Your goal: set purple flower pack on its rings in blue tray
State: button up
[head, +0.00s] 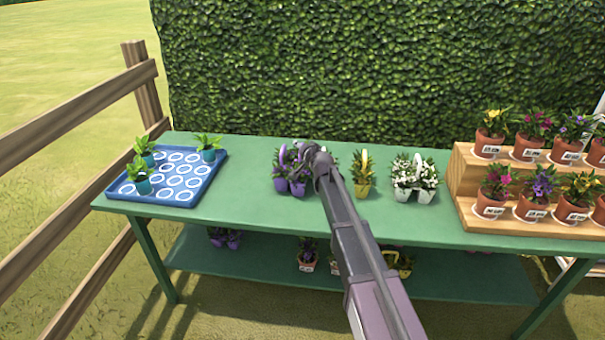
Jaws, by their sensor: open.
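A purple flower pack (280,183), with purple pots and a purple handle loop, stands on the green table left of centre. The blue tray (113,190) lies at the table's left end. It has rows of white rings, several of them bare. Three leafy plants in teal pots stand in it, two at its left side and one (208,153) at its back right corner. My gripper (311,153) is open at the purple pack's right side, seen from behind. My arm hides its fingertips and part of what is beyond, so contact with the pack cannot be told.
A yellow pack (362,187) and a white pack (414,193) stand to the right. A stepped wooden stand (470,195) holds several terracotta pots. The table (240,205) is clear between tray and purple pack. More packs sit on the lower shelf (270,275).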

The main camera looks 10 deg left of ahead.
grip_shut()
jog(key=shift+r, duration=0.15)
notch_tip(320, 180, up, 10)
jog(key=p, duration=1)
dwell(0.9)
notch_tip(320, 180, up, 7)
jog(key=p, duration=0.7)
dwell(0.8)
